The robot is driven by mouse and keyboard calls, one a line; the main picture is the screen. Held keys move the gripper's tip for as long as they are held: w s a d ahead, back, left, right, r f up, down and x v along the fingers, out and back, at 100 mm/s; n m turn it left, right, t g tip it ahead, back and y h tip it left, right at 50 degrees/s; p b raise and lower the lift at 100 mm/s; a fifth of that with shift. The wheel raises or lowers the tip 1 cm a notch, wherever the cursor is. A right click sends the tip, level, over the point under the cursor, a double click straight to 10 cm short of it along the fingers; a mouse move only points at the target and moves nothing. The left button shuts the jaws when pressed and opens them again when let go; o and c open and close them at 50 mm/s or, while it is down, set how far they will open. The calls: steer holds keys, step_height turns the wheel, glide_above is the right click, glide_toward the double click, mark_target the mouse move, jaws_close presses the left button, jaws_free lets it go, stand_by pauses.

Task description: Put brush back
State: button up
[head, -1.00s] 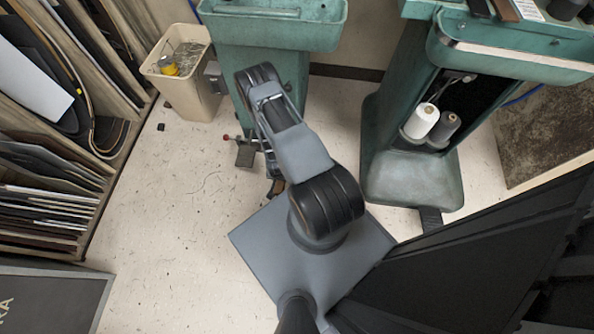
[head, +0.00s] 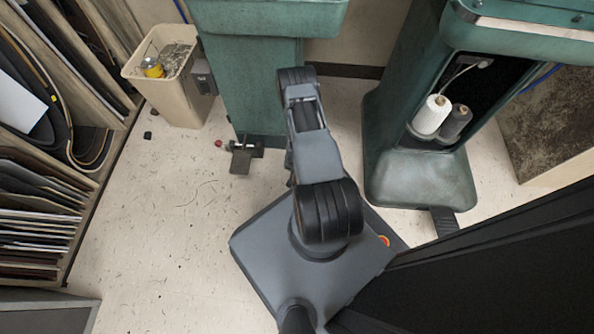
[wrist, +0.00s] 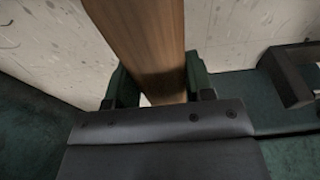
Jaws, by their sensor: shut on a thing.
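In the wrist view, a wooden bar (wrist: 142,35), seemingly the brush's handle, runs from the top edge down between my fingers. My gripper (wrist: 159,88) is shut on it, with one dark finger on each side. No bristles show, so the brush's other end is out of view. In the head view my gripper and the brush are hidden behind my arm.
A green machine pedestal (head: 250,85) with a foot pedal (head: 243,158) stands ahead of my arm. A beige bin (head: 172,95) is left of it. Another green machine (head: 420,180) with thread spools (head: 432,114) stands right. Shelves (head: 50,200) line the left; floor between is clear.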

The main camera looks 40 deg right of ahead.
steer(key=f+b, duration=0.1)
steer(key=f, duration=0.1)
steer(key=f+b, duration=0.1)
steer(key=shift+d+f+b, duration=0.25)
steer(key=shift+f+b, duration=0.05)
steer(key=shift+f, duration=0.1)
steer(key=shift+r, duration=0.1)
steer(key=o, duration=1.1)
steer(key=shift+c, duration=0.2)
